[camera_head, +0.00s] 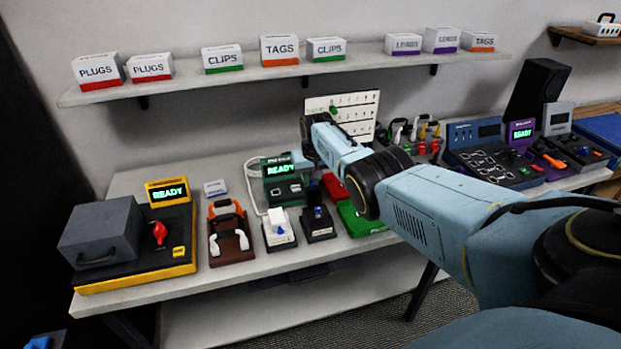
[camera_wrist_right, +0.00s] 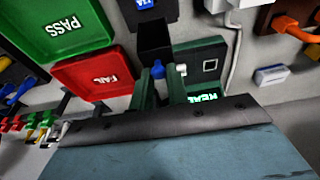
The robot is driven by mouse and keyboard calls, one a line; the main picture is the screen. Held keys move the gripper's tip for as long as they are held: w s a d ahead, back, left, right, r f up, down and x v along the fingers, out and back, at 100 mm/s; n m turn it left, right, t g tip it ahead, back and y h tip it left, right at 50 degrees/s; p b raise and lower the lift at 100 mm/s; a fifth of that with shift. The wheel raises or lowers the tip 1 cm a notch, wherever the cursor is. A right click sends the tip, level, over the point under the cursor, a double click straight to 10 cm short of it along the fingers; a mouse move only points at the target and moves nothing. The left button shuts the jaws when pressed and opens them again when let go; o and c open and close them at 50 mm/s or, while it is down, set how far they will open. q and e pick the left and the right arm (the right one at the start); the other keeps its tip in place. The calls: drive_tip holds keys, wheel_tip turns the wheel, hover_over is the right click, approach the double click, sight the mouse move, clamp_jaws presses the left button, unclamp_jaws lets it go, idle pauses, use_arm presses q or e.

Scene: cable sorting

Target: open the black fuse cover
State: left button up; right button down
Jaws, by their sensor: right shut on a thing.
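The dark green tester (camera_head: 285,188) with a lit READY display stands at the back middle of the bench. It also shows in the right wrist view (camera_wrist_right: 203,62). In the head view my right wrist covers the fingertips. My left gripper is not in view.
A red FAIL tray (camera_wrist_right: 97,76) and a green PASS tray (camera_wrist_right: 62,28) lie beside the gripper. Black and white connector stands (camera_head: 317,226) (camera_head: 278,231) are in front of the tester. A white cable (camera_head: 249,186) runs at its left. A pegboard (camera_head: 352,110) stands behind.

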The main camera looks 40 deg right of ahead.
sight(313, 183)
drive_tip(key=shift+w+d+r, duration=0.1)
drive_tip(key=shift+w+r, duration=0.15)
drive_tip(key=shift+r, duration=0.05)
drive_tip(key=c, duration=1.8)
unclamp_jaws()
drive_tip(key=o, duration=0.4)
drive_tip(key=shift+f, duration=0.2)
drive_tip(key=shift+o, duration=0.2)
drive_tip(key=shift+s+r+p, duration=0.15)
drive_tip(key=shift+r+p, duration=0.25)
drive_tip(key=p+v, duration=0.2)
drive_tip(key=v, duration=0.2)
drive_tip(key=shift+s+r+p, duration=0.1)
drive_tip(key=shift+r+p, duration=0.25)
drive_tip(key=v, duration=0.7)
drive_tip(key=shift+r, duration=0.45)
